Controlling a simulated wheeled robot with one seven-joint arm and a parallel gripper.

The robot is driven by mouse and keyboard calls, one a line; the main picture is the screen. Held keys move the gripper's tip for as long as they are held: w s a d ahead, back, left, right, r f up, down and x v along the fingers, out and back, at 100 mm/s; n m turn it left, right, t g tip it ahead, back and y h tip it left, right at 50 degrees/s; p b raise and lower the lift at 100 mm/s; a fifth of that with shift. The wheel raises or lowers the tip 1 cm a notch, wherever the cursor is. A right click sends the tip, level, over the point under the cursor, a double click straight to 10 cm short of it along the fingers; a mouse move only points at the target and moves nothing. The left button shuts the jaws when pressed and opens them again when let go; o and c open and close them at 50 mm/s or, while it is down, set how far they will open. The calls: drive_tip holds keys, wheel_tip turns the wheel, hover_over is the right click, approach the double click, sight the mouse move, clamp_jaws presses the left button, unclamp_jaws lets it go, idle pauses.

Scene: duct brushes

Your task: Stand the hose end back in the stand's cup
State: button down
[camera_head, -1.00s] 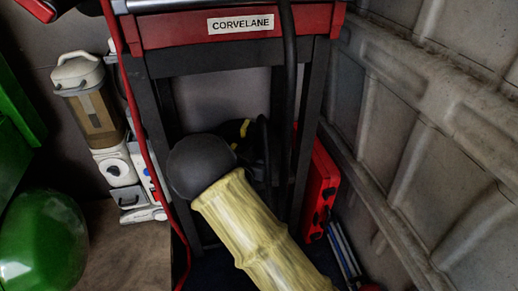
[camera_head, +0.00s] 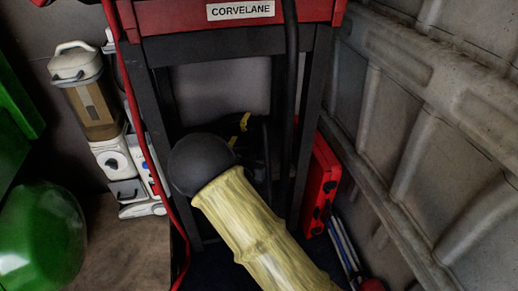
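The stand is a dark frame with a red top (camera_head: 180,19) labelled CORVELANE, in the upper middle of the head view. A black hose (camera_head: 290,90) hangs down in front of its right side. Behind it, low between the legs, is a dark looped part (camera_head: 265,150) with small yellow marks; I cannot tell what it is. My own arm, a pale yellow link with a dark round joint, covers the lower middle. My gripper does not show clearly. I cannot make out the hose end or the cup; they may be hidden behind my arm.
A red cable (camera_head: 151,150) runs down the stand's left side. A beige and white appliance (camera_head: 95,100) stands left, beside a green rounded object (camera_head: 40,240). A red case (camera_head: 320,185) leans right of the stand. A grey ribbed wall (camera_head: 420,130) closes the right side.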

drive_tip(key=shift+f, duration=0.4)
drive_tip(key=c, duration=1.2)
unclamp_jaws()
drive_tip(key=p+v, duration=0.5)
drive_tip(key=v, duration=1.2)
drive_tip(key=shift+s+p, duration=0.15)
drive_tip(key=shift+p, duration=0.15)
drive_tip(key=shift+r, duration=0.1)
